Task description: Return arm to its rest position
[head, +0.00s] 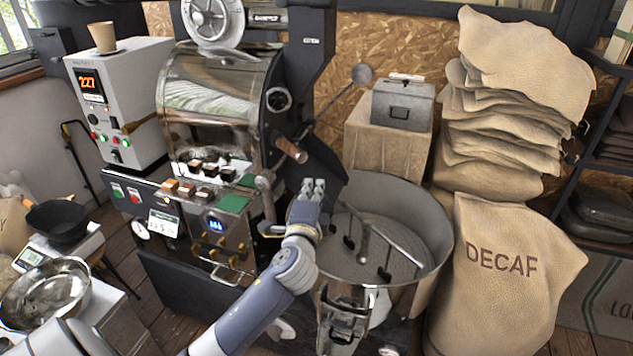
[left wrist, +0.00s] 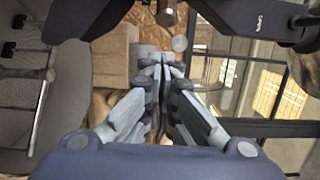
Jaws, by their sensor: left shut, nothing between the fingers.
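My left gripper (head: 313,188) is shut and empty in the head view. It is raised in front of the coffee roaster (head: 218,95), between the roaster's front panel and the round cooling tray (head: 437,240). My left arm (head: 250,310) reaches up to it from the bottom of the picture. In the left wrist view the two fingers (left wrist: 162,80) meet at their tips with nothing between them. My right gripper is in neither view.
A wooden-handled lever (head: 290,150) sticks out just above my gripper. A DECAF sack (head: 500,275) stands right of the tray. A control box (head: 118,98) is at left. A metal bowl (head: 48,297) and a scale with a black pan (head: 58,222) are at lower left.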

